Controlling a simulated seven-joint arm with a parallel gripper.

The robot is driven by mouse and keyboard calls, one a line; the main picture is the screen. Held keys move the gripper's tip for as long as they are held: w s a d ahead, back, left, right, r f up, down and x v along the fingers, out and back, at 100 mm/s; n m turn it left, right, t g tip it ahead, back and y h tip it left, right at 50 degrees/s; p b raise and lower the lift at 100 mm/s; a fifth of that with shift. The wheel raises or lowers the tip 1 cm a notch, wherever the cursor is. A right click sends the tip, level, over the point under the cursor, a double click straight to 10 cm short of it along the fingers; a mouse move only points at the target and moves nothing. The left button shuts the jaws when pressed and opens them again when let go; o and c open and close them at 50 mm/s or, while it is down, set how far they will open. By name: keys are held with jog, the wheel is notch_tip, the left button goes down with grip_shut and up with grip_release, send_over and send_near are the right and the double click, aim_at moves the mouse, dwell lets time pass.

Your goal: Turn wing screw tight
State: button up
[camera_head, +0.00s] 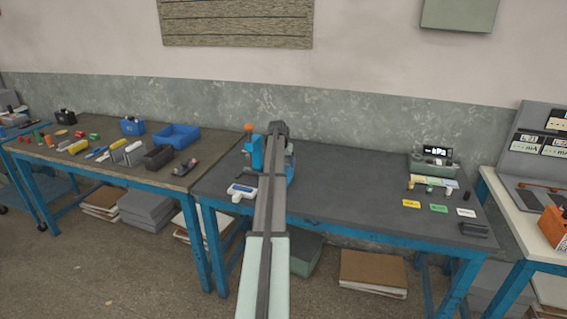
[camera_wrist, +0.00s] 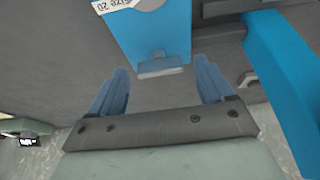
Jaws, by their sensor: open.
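In the wrist view, my gripper (camera_wrist: 161,66) is open, with its two blue fingers spread wide. Ahead and between them is a blue block (camera_wrist: 155,30) with a white label reading "Size 20". A flat light-grey tab (camera_wrist: 162,68) sticks out at its near end. It may be the wing screw, but I cannot tell for sure. The fingers appear apart from it. In the head view, a blue fixture (camera_head: 257,152) with an orange top (camera_head: 249,127) stands on the dark bench, partly behind my arm. My gripper's fingers are hidden there.
A blue upright bar (camera_wrist: 280,75) stands close to the right finger. On the dark bench (camera_head: 340,190), a white-and-blue tool (camera_head: 241,191) lies left of my arm. A green device (camera_head: 433,163) and coloured cards (camera_head: 438,209) are at right. The bench middle is clear.

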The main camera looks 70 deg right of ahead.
jog(key=v, duration=1.3)
jog(key=shift+a+r, duration=0.2)
jog(key=shift+r, duration=0.05)
